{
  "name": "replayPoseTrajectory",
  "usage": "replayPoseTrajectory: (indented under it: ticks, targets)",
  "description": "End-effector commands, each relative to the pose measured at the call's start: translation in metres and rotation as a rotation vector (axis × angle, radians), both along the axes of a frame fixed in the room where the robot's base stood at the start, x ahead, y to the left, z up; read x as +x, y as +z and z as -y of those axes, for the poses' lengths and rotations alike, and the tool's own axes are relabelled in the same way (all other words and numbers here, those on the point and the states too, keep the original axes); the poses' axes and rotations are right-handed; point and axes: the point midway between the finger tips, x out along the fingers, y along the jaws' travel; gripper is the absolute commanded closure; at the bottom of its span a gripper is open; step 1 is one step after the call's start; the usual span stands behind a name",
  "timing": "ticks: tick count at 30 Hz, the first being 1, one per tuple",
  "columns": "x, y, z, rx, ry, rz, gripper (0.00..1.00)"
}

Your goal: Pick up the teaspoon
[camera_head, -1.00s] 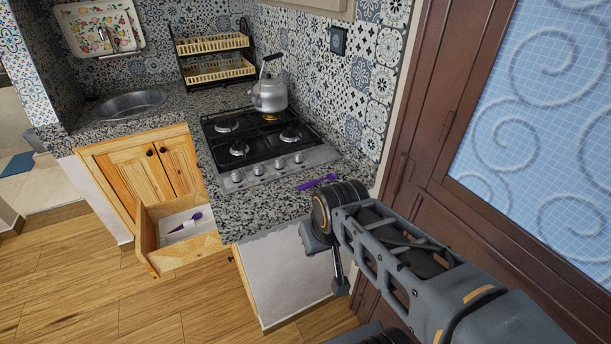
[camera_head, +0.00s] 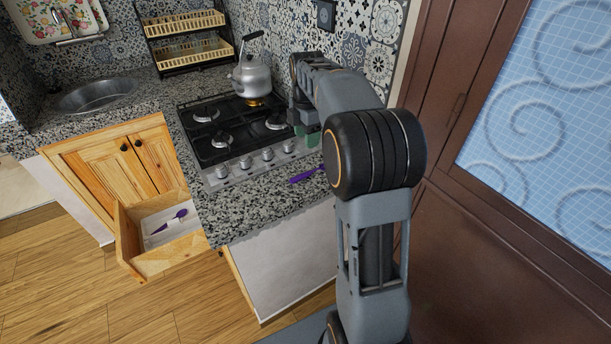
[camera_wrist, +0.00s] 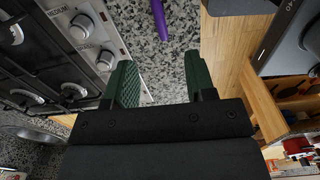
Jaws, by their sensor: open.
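A purple utensil (camera_head: 306,175) lies on the granite counter in front of the stove, partly hidden by my arm in the head view. In the wrist view its purple handle (camera_wrist: 159,18) runs in from the top edge, beyond the fingertips. A second purple utensil, spoon-like (camera_head: 170,220), lies in the open drawer. I cannot tell which one is the teaspoon. My gripper (camera_wrist: 158,78) has two green-padded fingers, spread apart and empty. In the head view my gripper (camera_head: 308,138) is over the counter by the stove's right front corner, mostly hidden by my arm.
The gas stove (camera_head: 227,133) with the kettle (camera_head: 251,77) stands left of my gripper. The open wooden drawer (camera_head: 165,262) juts out below the counter (camera_head: 255,200). The tiled wall is behind, and a brown door (camera_head: 440,150) is at right.

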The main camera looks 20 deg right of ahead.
Motion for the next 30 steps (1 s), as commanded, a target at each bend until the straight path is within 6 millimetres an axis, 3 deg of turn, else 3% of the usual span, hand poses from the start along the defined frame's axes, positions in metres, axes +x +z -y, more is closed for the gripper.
replayPoseTrajectory:
  ticks: [12, 23, 30]
  targets:
    - [0.006, -0.066, 0.004, 0.002, 0.064, -0.013, 0.50]
    - [0.006, -0.092, 0.003, 0.003, 0.064, -0.011, 0.50]
    - [0.006, -0.123, 0.000, 0.003, 0.063, -0.012, 0.50]
